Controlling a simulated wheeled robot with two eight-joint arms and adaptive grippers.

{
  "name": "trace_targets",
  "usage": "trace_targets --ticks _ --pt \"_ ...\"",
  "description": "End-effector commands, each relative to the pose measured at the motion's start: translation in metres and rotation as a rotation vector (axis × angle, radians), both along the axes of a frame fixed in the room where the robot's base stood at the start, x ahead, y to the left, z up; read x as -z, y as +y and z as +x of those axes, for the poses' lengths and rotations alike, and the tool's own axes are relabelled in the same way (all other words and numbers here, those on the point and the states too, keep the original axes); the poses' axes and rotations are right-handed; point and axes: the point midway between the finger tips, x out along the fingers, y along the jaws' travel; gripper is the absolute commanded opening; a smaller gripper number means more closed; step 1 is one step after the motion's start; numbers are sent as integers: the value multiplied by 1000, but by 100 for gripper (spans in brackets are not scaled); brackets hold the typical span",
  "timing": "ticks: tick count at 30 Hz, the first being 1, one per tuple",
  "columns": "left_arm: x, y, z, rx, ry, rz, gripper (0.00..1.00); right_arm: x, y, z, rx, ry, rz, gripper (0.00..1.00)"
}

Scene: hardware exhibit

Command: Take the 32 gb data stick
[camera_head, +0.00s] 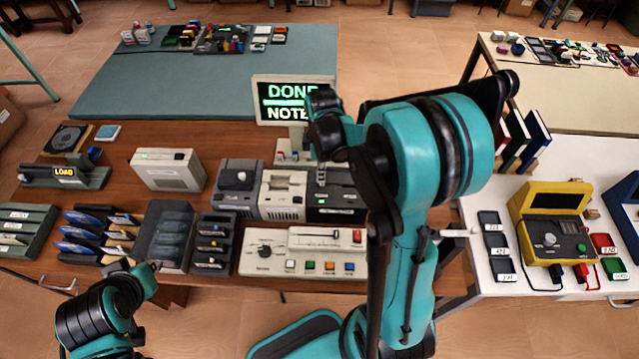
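No stick's 32 gb marking is readable here. A dark rack (198,218) at the front of the brown table holds several small dark pieces with pale labels, possibly data sticks. My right gripper (322,150) hangs above the row of grey and black machines, beside the screen.
The screen (267,102) reads DONE and NOTE. A beige control panel (262,252) stands at the front. Blue-and-dark holders (75,247) and a grey bin (150,246) are to the left. A white table with a yellow tester (528,212) is at right. The green mat (190,85) is mostly clear.

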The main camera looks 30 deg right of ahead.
Motion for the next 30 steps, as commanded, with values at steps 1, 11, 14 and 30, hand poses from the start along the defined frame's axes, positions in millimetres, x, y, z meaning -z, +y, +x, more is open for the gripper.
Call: trace_targets --ticks 1,11,14,30 --pt "7 0 0 0 0 0 0 12 -1 0 1 0 0 13" --pt "14 0 0 0 0 0 0 38 -2 0 1 -1 -1 13" --pt "13 0 0 0 0 0 0 37 -2 0 1 -1 -1 13" --pt "12 0 0 0 0 0 0 34 -2 0 1 -1 -1 0"
